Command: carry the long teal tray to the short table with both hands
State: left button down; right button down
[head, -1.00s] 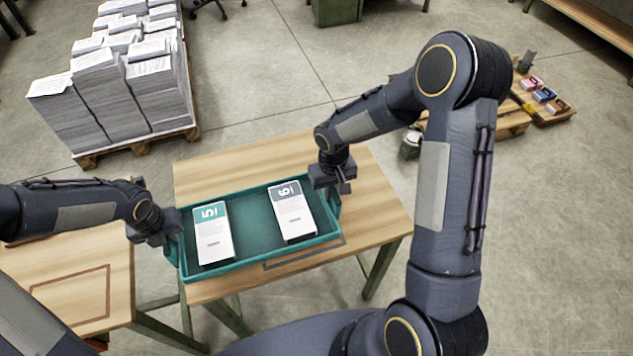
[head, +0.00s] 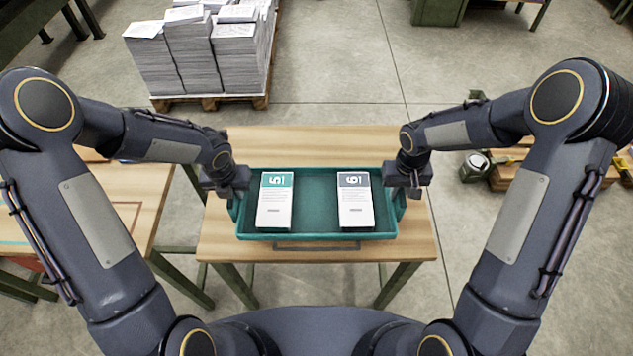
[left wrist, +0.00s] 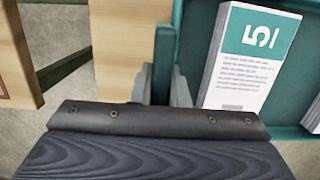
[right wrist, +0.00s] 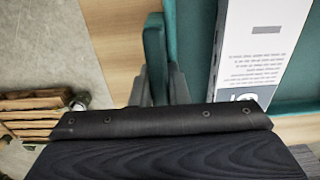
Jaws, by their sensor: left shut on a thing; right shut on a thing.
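The long teal tray (head: 316,236) is level over the short wooden table (head: 300,140) in the head view; whether it touches the top I cannot tell. It holds two white paper stacks, one with a teal header (head: 274,205) at left and one with a grey header (head: 355,205) at right. My left gripper (head: 236,190) is shut on the tray's left end. My right gripper (head: 398,188) is shut on its right end.
Another wooden table (head: 120,200) stands to the left, with a gap between. A pallet (head: 215,102) with tall paper stacks (head: 200,55) stands behind. Low wooden pallets (head: 510,178) and a small metal can (head: 474,168) are on the floor at right.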

aim_at(395, 201)
pick_arm(q)
jog(key=shift+f, duration=0.1)
pick_arm(e)
jog(key=shift+f, duration=0.1)
